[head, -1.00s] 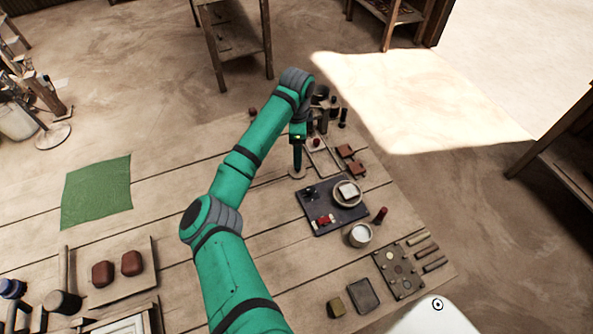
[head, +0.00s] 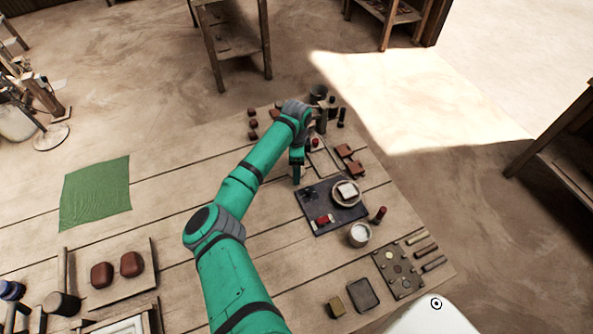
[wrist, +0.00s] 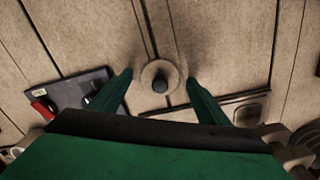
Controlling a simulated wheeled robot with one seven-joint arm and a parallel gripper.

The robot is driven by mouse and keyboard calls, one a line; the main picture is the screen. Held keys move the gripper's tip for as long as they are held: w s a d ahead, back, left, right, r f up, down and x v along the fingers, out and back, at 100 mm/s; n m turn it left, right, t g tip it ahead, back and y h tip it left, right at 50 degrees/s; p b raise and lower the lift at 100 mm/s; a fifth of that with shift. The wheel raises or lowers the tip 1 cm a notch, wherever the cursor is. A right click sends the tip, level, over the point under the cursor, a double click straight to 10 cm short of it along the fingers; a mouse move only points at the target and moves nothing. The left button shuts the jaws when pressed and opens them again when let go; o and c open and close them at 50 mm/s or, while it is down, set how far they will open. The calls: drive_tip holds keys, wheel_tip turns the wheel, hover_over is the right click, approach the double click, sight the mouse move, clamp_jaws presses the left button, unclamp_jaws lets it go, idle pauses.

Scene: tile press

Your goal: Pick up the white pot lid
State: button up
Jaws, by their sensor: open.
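The pot lid is a pale round disc (wrist: 158,68) with a dark knob (wrist: 160,86) on top. In the wrist view it lies flat on the wooden table, between the tips of my gripper (wrist: 158,79). The fingers are open, one on each side of the lid, with nothing held. I cannot tell how high the tips are above the table. In the head view my gripper (head: 297,176) points down at the table beside the dark board, and it hides the lid there.
The dark board (head: 318,222) with a pale dish (head: 338,201) and red piece lies just right of my gripper. A pale cup (head: 352,241) stands in front of it. Brown blocks (head: 355,169) and dark upright containers crowd the far side. Bare planks lie to the left.

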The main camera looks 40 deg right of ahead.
drive_tip(key=c, duration=1.1)
drive_tip(key=shift+c, duration=0.2)
